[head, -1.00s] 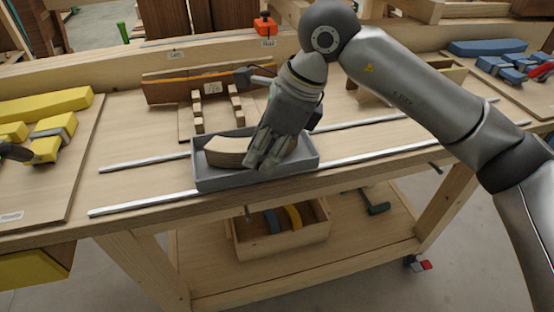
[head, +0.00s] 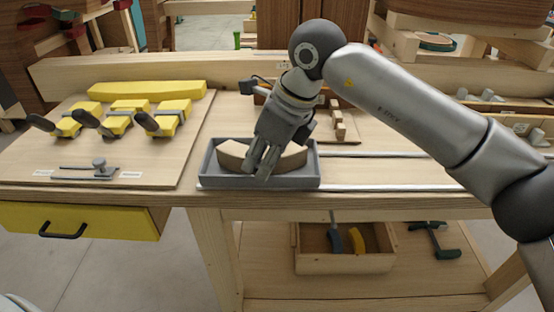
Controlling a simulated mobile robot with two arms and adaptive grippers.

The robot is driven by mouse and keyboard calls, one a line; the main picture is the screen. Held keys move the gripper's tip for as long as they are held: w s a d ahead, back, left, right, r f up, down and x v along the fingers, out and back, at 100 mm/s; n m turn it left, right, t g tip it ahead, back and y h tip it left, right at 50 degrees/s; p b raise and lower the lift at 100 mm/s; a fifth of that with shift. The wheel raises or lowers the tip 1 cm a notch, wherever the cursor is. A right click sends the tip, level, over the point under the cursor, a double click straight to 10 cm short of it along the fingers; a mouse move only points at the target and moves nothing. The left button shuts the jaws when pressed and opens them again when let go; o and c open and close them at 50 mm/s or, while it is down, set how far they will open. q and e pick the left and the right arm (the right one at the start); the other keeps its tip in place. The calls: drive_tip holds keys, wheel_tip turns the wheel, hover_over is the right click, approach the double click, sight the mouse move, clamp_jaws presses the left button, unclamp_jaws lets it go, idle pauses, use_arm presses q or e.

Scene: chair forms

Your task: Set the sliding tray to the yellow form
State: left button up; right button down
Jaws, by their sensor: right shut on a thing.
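The sliding tray (head: 222,182) is a grey shallow box at the left end of the metal rails, close to the right edge of the yellow form's board. A curved wooden piece (head: 291,160) lies in it. My right gripper (head: 260,170) reaches down into the tray and is shut on the middle of the curved wooden piece, hiding that part. The yellow form (head: 148,91) is a long yellow block at the back of the left board (head: 165,165), with several yellow clamp blocks (head: 118,124) in front. My left gripper is not in view.
Bare rails (head: 400,187) run right from the tray. A wooden rack with pegs (head: 338,120) stands behind my right gripper. A yellow drawer (head: 105,222) is under the bench at left. An open wooden box (head: 345,262) sits on the lower shelf.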

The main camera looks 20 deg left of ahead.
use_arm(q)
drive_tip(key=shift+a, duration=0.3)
use_arm(e)
drive_tip(key=shift+a+r, duration=0.2)
drive_tip(key=shift+r, duration=0.1)
drive_tip(key=c, duration=1.5)
unclamp_jaws()
drive_tip(key=shift+s+a+f, duration=0.1)
drive_tip(key=shift+a+f, duration=0.05)
drive_tip(key=shift+a, duration=0.1)
drive_tip(key=shift+d, duration=0.15)
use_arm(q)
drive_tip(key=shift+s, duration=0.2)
use_arm(e)
drive_tip(key=v, duration=1.2)
